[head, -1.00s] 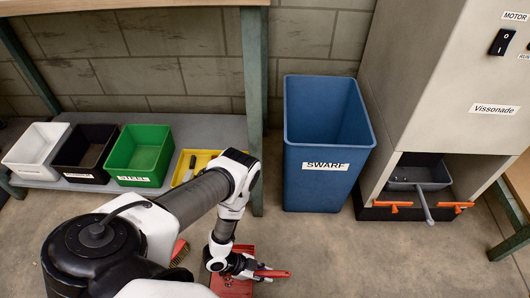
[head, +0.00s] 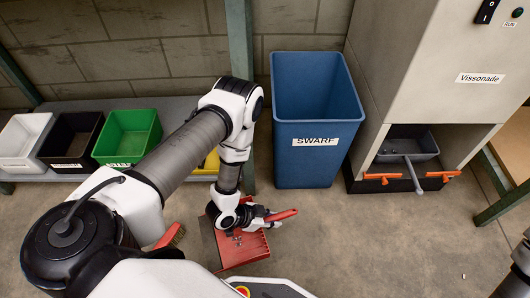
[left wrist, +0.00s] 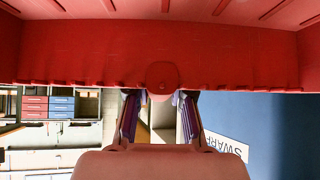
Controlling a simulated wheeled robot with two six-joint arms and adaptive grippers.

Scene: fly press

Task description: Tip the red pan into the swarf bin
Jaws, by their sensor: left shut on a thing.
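The red pan (head: 240,252) is in front of the swarf bin, at the lower middle of the head view. A few small grey bits show in it. My left gripper (head: 256,217) is shut on its red handle (head: 284,214), partly hiding the pan. In the left wrist view the pan (left wrist: 80,55) fills the top, with the handle between the fingers (left wrist: 160,110). The blue swarf bin (head: 312,165), labelled SWARF, stands upright behind the pan with an open top. It also shows in the left wrist view (left wrist: 265,120). My right gripper is not seen.
A brush (head: 172,236) lies on the floor left of the pan. White (head: 22,152), black (head: 68,150) and green (head: 125,148) boxes sit on a low shelf.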

